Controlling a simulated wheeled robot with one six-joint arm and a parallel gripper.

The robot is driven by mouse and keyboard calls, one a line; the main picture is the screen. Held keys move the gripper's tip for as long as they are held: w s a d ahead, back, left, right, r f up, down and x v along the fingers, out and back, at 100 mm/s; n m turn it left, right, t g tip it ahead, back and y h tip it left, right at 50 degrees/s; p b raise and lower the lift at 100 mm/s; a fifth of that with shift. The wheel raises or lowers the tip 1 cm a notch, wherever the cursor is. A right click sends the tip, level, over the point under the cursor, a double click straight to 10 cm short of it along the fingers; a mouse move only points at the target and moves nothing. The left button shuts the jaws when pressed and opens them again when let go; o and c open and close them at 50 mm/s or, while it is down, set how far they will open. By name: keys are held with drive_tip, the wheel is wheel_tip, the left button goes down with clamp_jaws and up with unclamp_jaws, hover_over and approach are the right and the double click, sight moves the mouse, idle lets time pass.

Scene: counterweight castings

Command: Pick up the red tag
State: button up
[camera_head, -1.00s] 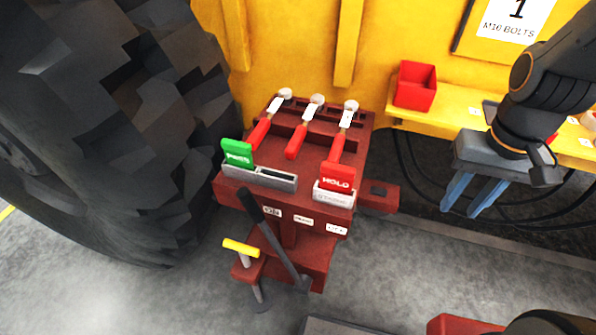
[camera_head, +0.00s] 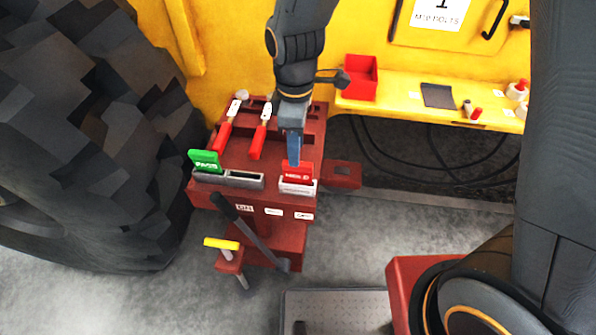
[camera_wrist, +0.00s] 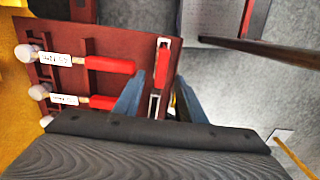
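The red tag (camera_head: 297,174), with white lettering, stands upright in a pale holder (camera_head: 297,187) at the right front of the dark red stand. In the wrist view the red tag (camera_wrist: 162,68) shows nearly edge-on. My gripper (camera_head: 293,163) points down just above or at the tag's top edge; its fingers overlap in the head view. In the wrist view my gripper (camera_wrist: 160,77) is open, with one blue finger to each side of the tag in the picture. I see no clear contact, and I cannot tell whether the fingertips reach below the tag's top.
A green tag (camera_head: 205,161) stands in a grey holder on the left of the stand (camera_head: 255,197). Red-handled tools (camera_head: 261,133) lie behind. A black lever (camera_head: 250,233) leans in front. A red bin (camera_head: 361,78) sits on the yellow shelf to the right. A large tyre is at left.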

sight(303, 174)
drive_tip(key=f, duration=0.1)
drive_tip(key=f+p, duration=0.1)
drive_tip(key=f, duration=0.3)
drive_tip(key=shift+s+d+p, duration=0.2)
drive_tip(key=shift+s+p, duration=0.05)
drive_tip(key=shift+p, duration=0.05)
drive_tip(key=shift+w+f, duration=0.1)
drive_tip(key=shift+f, duration=0.75)
drive_tip(key=shift+c, duration=0.3)
clamp_jaws()
